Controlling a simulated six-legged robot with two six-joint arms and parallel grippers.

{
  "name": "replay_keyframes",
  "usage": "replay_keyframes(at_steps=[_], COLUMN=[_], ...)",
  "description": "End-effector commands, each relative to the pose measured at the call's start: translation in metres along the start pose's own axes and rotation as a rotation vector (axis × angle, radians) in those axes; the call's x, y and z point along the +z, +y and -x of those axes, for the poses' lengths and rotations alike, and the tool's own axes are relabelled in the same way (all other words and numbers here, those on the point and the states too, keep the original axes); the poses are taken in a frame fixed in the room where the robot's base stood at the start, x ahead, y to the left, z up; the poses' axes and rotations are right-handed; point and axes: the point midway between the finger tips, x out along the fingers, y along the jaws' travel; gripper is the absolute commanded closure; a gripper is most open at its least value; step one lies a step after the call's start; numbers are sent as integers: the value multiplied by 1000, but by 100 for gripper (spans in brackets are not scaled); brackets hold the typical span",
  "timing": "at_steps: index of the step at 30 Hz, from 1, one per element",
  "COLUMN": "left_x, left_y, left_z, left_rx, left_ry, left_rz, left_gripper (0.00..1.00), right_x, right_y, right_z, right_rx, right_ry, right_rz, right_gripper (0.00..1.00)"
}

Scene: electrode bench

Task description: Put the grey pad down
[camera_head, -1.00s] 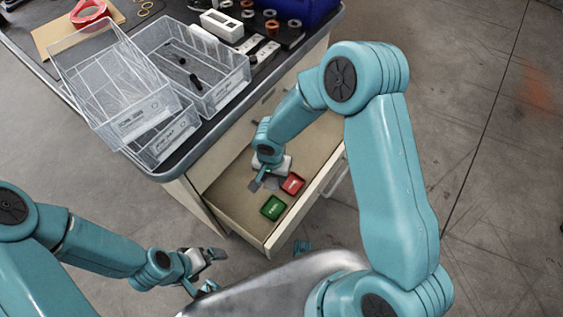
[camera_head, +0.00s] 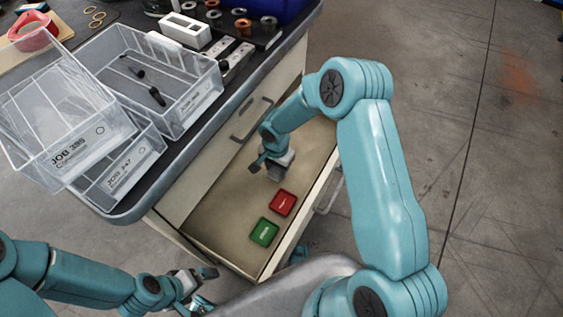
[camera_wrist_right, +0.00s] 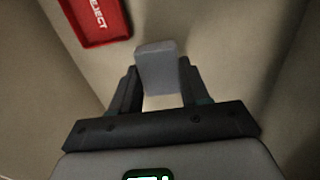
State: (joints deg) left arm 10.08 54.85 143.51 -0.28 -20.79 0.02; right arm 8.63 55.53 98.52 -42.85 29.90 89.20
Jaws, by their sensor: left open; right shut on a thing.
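The grey pad (camera_wrist_right: 160,68) is a small light grey block between the fingers of my right gripper (camera_wrist_right: 160,88) in the right wrist view. The gripper is shut on it. In the head view my right gripper (camera_head: 268,168) is inside the open drawer (camera_head: 212,210), up and left of the red tray. The pad is hard to make out there. I cannot tell whether it touches the drawer floor. My left gripper (camera_head: 207,290) is open and empty, low in the view, outside the drawer.
A red tray (camera_head: 283,203) marked REJECT in the right wrist view (camera_wrist_right: 98,20) and a green tray (camera_head: 264,232) lie in the drawer's front part. Clear bins (camera_head: 150,75) stand on the bench above. Bare drawer floor surrounds the right gripper.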

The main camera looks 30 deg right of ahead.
Motion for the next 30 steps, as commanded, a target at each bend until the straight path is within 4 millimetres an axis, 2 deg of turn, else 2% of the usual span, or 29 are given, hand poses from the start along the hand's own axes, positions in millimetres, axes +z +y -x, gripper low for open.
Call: replay_keyframes(at_steps=[1, 3, 7, 15, 26, 27, 29, 30], left_x=[0, 0, 0, 0, 0, -1, -1, -1], left_y=[0, -1, -1, -5, -6, -6, -6, -6], left_z=[-1, -2, -2, -14, -18, -17, -16, -16], left_rx=[0, 0, 0, 0, 0, 0, 0, 0], left_ry=[0, 0, 0, 0, 0, 1, 1, 1], left_rz=[0, 0, 0, 0, 0, 1, 1, 1], left_gripper=[0, 0, 0, 0, 0, 0, 0, 0], right_x=[-12, -24, -35, -37, -37, -37, -37, -37], right_y=[0, -1, -1, -3, -3, -3, -3, -3], right_z=[-1, -1, -2, -36, -40, -39, -38, -38], right_rx=[-2, -1, 0, 0, -1, -1, -1, -1], right_ry=[1, 0, -1, -2, -1, -1, -1, -1], right_rz=[-6, -4, 0, 0, 0, 0, 0, 0], right_gripper=[79, 79, 79, 79, 79, 51, 32, 29])
